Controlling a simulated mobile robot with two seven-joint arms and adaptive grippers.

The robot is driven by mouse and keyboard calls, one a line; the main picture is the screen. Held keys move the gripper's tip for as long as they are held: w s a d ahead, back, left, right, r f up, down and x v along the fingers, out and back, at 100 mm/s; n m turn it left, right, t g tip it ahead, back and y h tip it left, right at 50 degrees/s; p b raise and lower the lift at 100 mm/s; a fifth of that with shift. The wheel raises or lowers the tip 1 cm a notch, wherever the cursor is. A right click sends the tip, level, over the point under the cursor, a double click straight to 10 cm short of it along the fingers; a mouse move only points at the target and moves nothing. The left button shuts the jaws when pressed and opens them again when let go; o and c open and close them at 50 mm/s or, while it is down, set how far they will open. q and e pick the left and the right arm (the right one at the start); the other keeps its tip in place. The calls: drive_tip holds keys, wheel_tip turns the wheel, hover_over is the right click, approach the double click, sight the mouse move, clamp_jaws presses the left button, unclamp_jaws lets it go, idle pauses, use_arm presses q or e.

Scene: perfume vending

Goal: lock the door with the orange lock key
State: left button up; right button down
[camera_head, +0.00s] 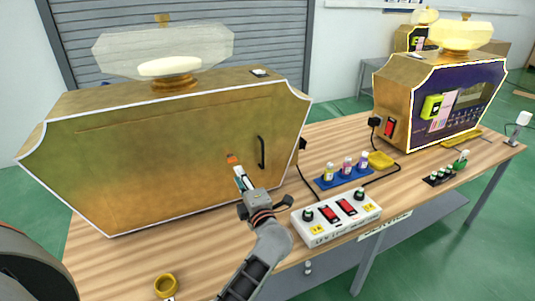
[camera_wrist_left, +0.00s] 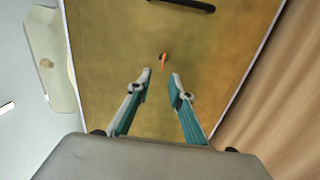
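The orange lock key (camera_head: 231,158) sits at the face of the golden cabinet door (camera_head: 180,150), just left of the black door handle (camera_head: 262,152). The door looks shut. My left gripper (camera_head: 239,173) points at the key from the front, very close to it. In the left wrist view the key (camera_wrist_left: 163,62) lies just beyond and between the two open fingertips (camera_wrist_left: 160,76). Nothing is held. The black handle (camera_wrist_left: 182,4) is at the top edge there. My right gripper is not in view.
A white control box (camera_head: 336,219) with red switches stands right of my left arm. Behind it is a blue tray (camera_head: 330,182) of small bottles. A yellow ring (camera_head: 166,285) lies at the front left. A second golden machine (camera_head: 395,100) stands at the back right.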

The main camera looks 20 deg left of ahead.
sight(231, 159)
use_arm(q)
drive_tip(key=shift+n+g, duration=0.3)
drive_tip(key=shift+w+d+x, duration=0.15)
drive_tip(key=shift+x, duration=1.85)
drive_tip(key=shift+w+d+x, duration=0.1)
drive_tip(key=shift+w+x, duration=0.05)
drive_tip(key=shift+x, duration=1.85)
drive_tip(key=shift+f, duration=0.1)
clamp_jaws()
